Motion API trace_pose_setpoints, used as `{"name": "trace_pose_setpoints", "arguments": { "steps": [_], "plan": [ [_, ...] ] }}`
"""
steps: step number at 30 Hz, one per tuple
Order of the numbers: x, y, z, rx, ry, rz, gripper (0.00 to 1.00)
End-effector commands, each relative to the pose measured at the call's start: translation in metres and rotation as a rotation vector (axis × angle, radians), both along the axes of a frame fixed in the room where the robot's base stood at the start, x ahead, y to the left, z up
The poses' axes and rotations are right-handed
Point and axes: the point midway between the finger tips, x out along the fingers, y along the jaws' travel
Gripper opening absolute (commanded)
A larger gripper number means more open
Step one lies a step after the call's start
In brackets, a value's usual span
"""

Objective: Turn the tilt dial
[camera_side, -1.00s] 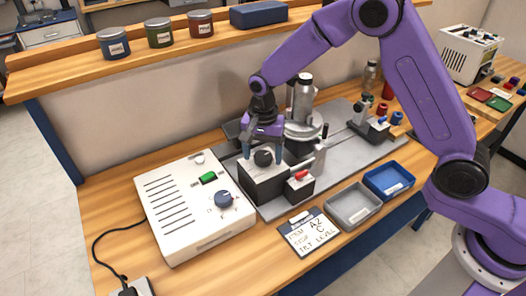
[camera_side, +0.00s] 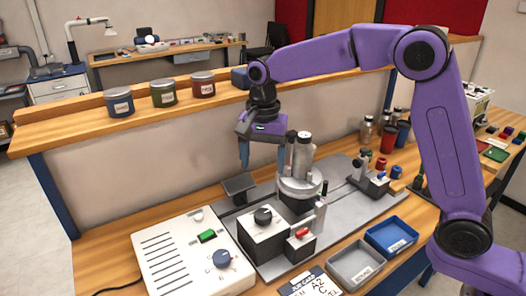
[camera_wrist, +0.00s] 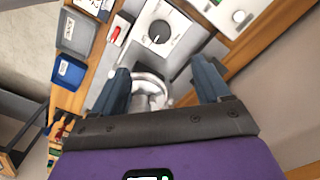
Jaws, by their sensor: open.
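A black dial (camera_side: 263,215) sits on top of a pale box with dark sides (camera_side: 262,242) on the grey plate. In the wrist view the black dial (camera_wrist: 159,32) is on a pale face with small marks, too small to read. A blue dial (camera_side: 221,259) is on the white control unit (camera_side: 170,258). No readable label shows which one is the tilt dial. My gripper (camera_side: 262,162) is open and empty, raised above and behind the black dial, apart from it. In the wrist view its two fingers (camera_wrist: 160,77) stand wide apart.
A round metal fixture (camera_side: 300,188) stands behind the black dial, close to my fingers. A red lever (camera_side: 302,233), a grey tray (camera_side: 355,266) and a blue tray (camera_side: 391,238) lie to the right. A shelf with jars (camera_side: 163,95) runs behind.

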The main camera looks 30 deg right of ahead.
Motion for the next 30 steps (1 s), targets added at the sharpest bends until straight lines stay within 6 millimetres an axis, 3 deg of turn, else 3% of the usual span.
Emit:
{"name": "trace_pose_setpoints", "arguments": {
  "steps": [6, 19, 30],
  "plan": [
    [0.0, 0.0, 0.018, 0.0, 0.0, 0.0, 0.76],
    [0.0, 0.0, 0.022, 0.001, -0.001, 0.0, 0.76],
    [0.001, 0.0, 0.053, 0.001, -0.002, 0.0, 0.76]
  ]
}}
